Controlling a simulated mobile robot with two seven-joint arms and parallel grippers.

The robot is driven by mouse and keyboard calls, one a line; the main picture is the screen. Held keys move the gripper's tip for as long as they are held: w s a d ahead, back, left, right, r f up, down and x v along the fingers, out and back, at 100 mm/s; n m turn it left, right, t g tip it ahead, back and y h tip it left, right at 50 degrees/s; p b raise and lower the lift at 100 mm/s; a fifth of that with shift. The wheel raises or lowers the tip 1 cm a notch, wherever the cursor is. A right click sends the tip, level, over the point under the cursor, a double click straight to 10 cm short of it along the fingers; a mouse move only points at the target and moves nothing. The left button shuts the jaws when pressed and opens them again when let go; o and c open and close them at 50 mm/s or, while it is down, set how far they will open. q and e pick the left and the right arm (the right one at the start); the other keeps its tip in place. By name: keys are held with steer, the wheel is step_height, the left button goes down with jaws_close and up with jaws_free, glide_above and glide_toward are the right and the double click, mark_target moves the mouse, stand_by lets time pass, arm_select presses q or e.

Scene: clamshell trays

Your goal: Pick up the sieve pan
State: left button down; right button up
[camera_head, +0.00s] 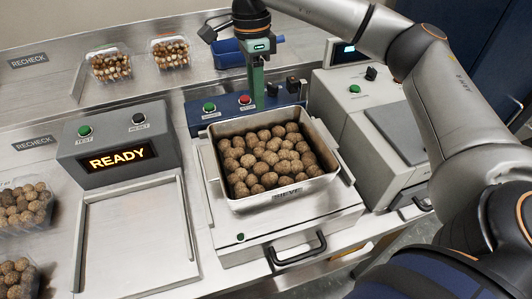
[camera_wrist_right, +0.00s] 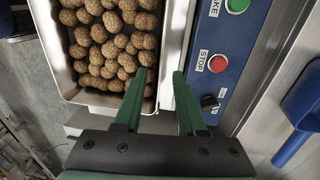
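The sieve pan (camera_head: 312,187) is a square metal pan full of brown round balls. It sits level on the sieve machine (camera_head: 232,246). Its wall (camera_wrist_right: 54,68) and balls also show in the right wrist view. My right gripper (camera_head: 258,105) points down at the pan's far wall, near the middle of that side. In the right wrist view its green fingers (camera_wrist_right: 161,80) are apart, with the pan's rim between them. One fingertip is over the balls, the other outside the rim. I cannot tell whether either finger touches the wall. My left gripper is not in view.
A blue panel (camera_head: 205,115) with green and red buttons stands behind the pan. A grey box (camera_head: 118,142) reading READY and a bare metal plate (camera_head: 135,240) are at left. A grey device (camera_head: 370,140) stands at right. Clear trays (camera_head: 110,65) hold balls.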

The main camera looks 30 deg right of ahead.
mark_target(257, 137)
steer(key=f, duration=0.3)
steer(key=shift+s, duration=0.2)
steer(key=shift+s+a+f+p, duration=0.1)
steer(key=shift+f+p, duration=0.05)
steer(key=shift+f, duration=0.85)
steer(key=shift+s+a+f+p, duration=0.1)
steer(key=shift+a+f+p, duration=0.1)
steer(key=shift+f, duration=0.8)
steer(key=shift+a+f+p, duration=0.1)
steer(key=shift+f+p, duration=0.05)
steer(key=shift+f, duration=0.85)
steer(key=shift+c, duration=0.2)
jaws_close()
